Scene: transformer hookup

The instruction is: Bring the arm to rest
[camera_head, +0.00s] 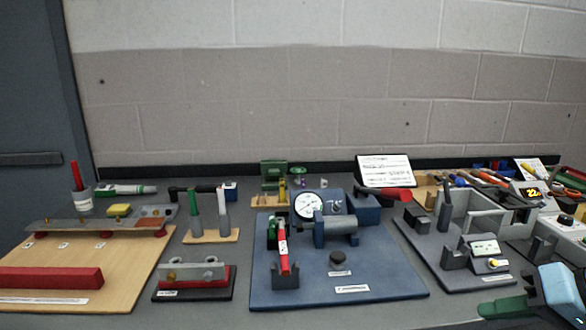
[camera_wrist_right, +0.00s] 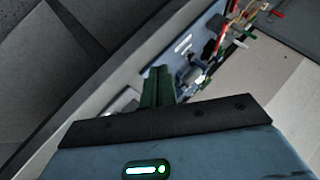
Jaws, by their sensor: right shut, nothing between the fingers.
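My right gripper (camera_head: 490,309) is at the lower right of the head view, with green fingers and a light blue body. It is low, near the front edge of the bench, and to the right of the blue base plate. In the right wrist view its green fingers (camera_wrist_right: 158,86) are together, with nothing between them. My left gripper does not show in either view.
A blue plate (camera_head: 390,285) carries a dial gauge (camera_head: 308,205) and a red-and-green tool. A grey fixture (camera_head: 470,212) stands to its right. A wooden board (camera_head: 120,290) with a red bar (camera_head: 50,278) is at left. A white card (camera_head: 385,170) stands behind.

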